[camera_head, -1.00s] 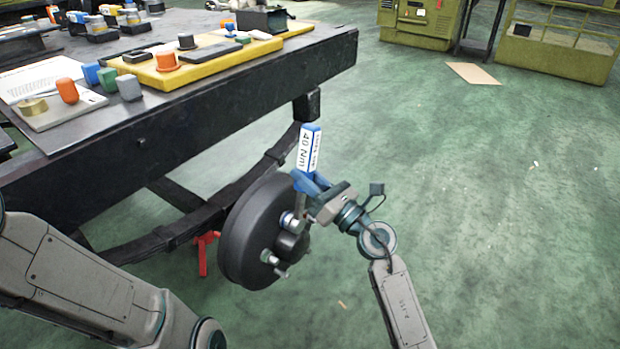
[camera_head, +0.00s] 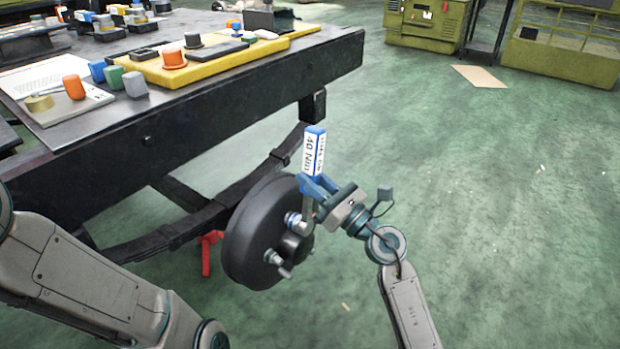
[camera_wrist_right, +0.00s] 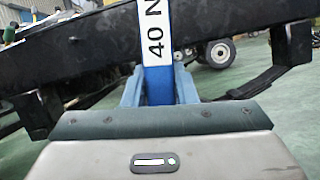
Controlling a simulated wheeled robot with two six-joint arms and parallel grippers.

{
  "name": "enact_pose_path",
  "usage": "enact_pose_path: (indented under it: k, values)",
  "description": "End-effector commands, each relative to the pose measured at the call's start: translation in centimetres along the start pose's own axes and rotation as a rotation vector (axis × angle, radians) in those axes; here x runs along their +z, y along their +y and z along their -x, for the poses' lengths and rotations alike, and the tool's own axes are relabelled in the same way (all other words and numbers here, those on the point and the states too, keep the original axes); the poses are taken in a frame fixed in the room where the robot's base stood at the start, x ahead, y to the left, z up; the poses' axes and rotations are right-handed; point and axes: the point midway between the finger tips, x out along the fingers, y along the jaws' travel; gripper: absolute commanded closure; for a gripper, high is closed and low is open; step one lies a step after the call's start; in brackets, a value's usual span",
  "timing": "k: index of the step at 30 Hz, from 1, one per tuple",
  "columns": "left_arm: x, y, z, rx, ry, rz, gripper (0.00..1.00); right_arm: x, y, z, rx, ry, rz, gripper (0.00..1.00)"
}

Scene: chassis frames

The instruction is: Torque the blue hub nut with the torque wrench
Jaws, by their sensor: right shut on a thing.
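The torque wrench (camera_head: 314,152) has a blue and white handle marked 40 Nm and stands nearly upright in front of the hub. My right gripper (camera_head: 316,187) is shut on its handle. The handle also shows between the fingers in the right wrist view (camera_wrist_right: 155,62). The wrench's lower end reaches the upper stud of the dark round hub (camera_head: 258,238). A blue ring, seemingly the blue hub nut (camera_head: 291,219), shows there, partly hidden by the wrench; I cannot tell how fully the wrench is seated. My left arm shows at lower left, its gripper out of view.
The dark workbench (camera_head: 230,98) stands behind the hub, with a yellow tray (camera_head: 150,76) and several coloured parts on it. Green floor to the right is open, with a cardboard piece (camera_head: 480,76) and yellow-green machines at the back.

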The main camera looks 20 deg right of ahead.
Motion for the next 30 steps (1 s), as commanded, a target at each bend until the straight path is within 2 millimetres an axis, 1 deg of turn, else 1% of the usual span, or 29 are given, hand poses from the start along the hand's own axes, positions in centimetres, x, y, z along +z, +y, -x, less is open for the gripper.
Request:
enact_pose_path:
  k: [15,26,30]
  values:
    - [0.0,0.0,0.0,0.0,0.0,0.0,0.64,0.8,0.0,1.7,0.001,0.0,0.0,1.0]
    - [0.0,0.0,0.0,0.0,0.0,0.0,0.64,0.9,0.1,1.9,0.001,-0.001,0.0,1.0]
    - [0.0,0.0,0.1,0.0,0.0,0.0,0.64,1.2,0.0,2.9,0.001,-0.001,0.003,1.0]
